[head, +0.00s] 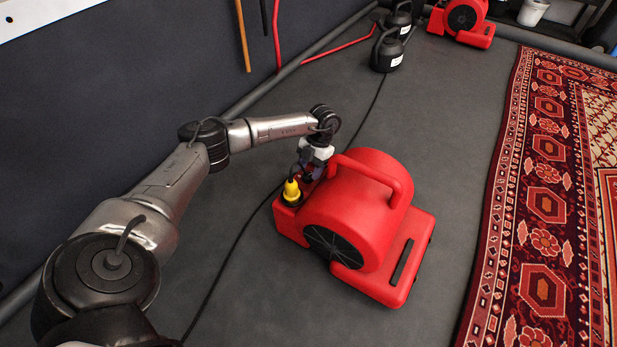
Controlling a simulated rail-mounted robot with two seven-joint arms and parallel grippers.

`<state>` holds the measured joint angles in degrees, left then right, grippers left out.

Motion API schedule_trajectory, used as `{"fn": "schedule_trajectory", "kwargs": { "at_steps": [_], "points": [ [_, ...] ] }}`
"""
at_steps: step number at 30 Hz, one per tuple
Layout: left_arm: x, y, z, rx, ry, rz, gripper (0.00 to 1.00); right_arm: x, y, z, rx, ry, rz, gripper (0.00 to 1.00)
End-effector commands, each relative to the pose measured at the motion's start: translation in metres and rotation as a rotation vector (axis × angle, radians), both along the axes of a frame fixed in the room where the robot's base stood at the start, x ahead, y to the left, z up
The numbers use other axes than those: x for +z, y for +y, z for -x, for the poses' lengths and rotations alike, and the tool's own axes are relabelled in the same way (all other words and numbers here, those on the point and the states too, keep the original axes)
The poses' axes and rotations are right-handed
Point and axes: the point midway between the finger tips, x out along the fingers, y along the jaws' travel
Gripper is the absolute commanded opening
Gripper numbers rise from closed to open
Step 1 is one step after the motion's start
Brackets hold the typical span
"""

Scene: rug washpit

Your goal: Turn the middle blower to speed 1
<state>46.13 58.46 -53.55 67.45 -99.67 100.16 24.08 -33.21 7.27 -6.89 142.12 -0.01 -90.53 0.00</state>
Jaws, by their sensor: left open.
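A red blower (372,213) stands on the dark grey floor in the middle of the head view. It has a carry handle on top and a black round grille on its near side. A yellow plug-like part (292,190) sits upright on its left end. My left gripper (308,176) is at that end of the blower, right behind the yellow part, pointing down. It is open; its fingertips are small and partly hidden, and I cannot tell whether they touch anything. The speed control is not discernible. My right gripper is not in view.
Another red blower (462,20) stands at the far top right. Black jugs (387,50) stand near the back. A patterned red rug (540,200) lies to the right. A black cable (228,262) runs along the floor. Bare floor (440,120) lies between blower and rug.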

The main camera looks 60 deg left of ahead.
Motion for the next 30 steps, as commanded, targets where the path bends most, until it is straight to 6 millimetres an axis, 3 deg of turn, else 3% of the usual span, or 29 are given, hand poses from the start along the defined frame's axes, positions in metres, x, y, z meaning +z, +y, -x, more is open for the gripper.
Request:
{"fn": "schedule_trajectory", "kwargs": {
  "at_steps": [6, 18, 28, 30],
  "points": [
    [-0.015, -0.002, 0.006, -0.001, -0.001, 0.0, 0.48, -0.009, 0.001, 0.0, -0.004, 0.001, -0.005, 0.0],
    [-0.017, -0.002, 0.007, -0.001, -0.001, 0.001, 0.47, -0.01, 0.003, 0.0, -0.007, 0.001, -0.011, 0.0],
    [-0.017, -0.002, 0.007, -0.001, -0.001, 0.0, 0.16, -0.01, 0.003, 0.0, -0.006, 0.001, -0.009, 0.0],
    [-0.017, -0.002, 0.007, 0.001, -0.001, 0.0, 0.16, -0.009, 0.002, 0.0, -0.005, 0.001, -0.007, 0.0]
  ]
}}
